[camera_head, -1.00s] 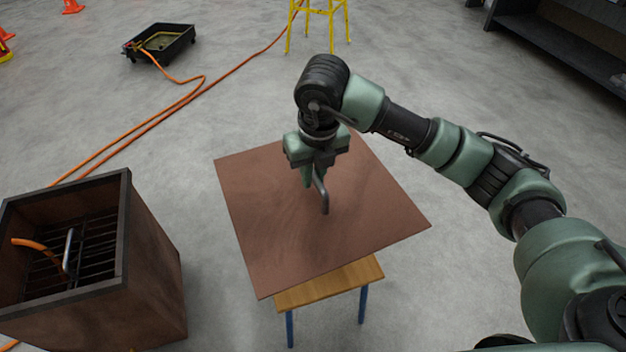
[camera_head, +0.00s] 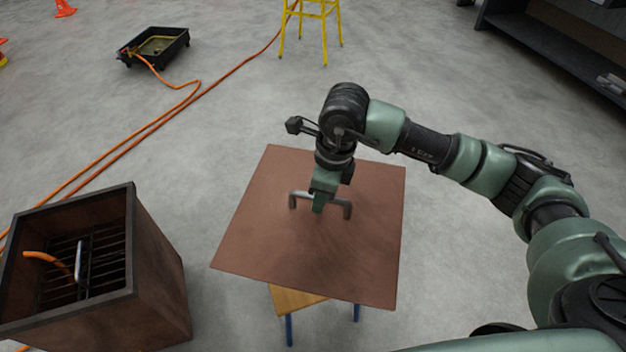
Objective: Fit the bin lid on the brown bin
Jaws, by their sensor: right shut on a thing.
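The bin lid (camera_head: 355,258) is a flat, square brown panel with a grey metal handle (camera_head: 346,209) at its middle. My right gripper (camera_head: 318,204) is shut on the handle from above. The lid lies over a small wooden stool (camera_head: 297,300) with blue legs; I cannot tell whether it touches the stool top or is just above it. The brown bin (camera_head: 155,275) stands open at the lower left, to the left of the lid. Inside it show a dark grate, a metal handle and an orange hose end. My left gripper is not in view.
Orange hoses (camera_head: 120,148) run across the floor from the bin's far side towards the back. A black tray (camera_head: 155,48) and a yellow stand (camera_head: 312,25) are at the back, a dark shelf (camera_head: 560,50) at the back right. Clear floor separates bin and stool.

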